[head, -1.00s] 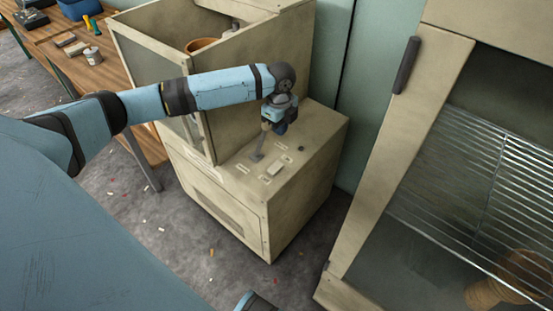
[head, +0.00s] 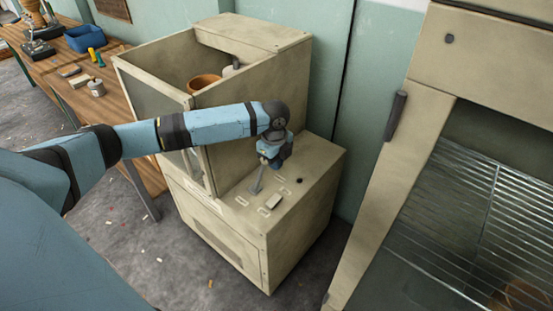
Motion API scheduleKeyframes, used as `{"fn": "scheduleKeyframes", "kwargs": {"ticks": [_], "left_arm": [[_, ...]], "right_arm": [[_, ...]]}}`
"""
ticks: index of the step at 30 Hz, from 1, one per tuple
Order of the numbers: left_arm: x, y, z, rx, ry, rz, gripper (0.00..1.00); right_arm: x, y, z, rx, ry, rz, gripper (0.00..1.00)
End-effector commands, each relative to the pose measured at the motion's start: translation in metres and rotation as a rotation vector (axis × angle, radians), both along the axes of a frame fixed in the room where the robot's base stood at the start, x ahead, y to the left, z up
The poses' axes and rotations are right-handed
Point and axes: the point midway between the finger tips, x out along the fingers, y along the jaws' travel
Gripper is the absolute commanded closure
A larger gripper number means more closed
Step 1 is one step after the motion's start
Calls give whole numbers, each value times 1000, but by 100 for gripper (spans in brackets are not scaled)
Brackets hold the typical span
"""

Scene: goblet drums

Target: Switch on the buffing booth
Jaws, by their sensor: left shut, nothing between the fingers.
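The buffing booth is a beige cabinet (head: 225,245) with an open-topped, glass-fronted box (head: 155,80) at its back left. Its flat control ledge (head: 318,165) carries a pale rocker or button (head: 272,202), several small white labels, a grey lever-like part (head: 256,187) and a dark round spot (head: 300,180). My left gripper (head: 263,168) points down over the ledge, shut and empty, just above the grey part. I cannot tell whether it touches it. My right gripper is out of view.
An orange-brown pot (head: 204,82) sits inside the booth box. A wooden bench (head: 105,100) with a blue bin (head: 85,38) and tools stands at the left. A tall beige cabinet with wire racks (head: 470,220) stands close on the right. Grey floor lies in front.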

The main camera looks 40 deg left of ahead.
Motion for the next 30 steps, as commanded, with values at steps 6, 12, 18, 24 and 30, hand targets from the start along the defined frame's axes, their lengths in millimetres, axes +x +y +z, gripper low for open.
{"fn": "scheduleKeyframes", "kwargs": {"ticks": [6,12,18,24,30], "left_arm": [[0,0,0,0,0,0,100],[0,0,0,0,0,0,100],[-1,-2,18,0,0,1,100],[-5,-6,40,0,2,3,100],[-10,-6,74,0,-4,3,100]], "right_arm": [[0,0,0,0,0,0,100],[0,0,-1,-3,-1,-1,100],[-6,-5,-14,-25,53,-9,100],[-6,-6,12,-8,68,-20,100],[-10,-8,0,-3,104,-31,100]]}}
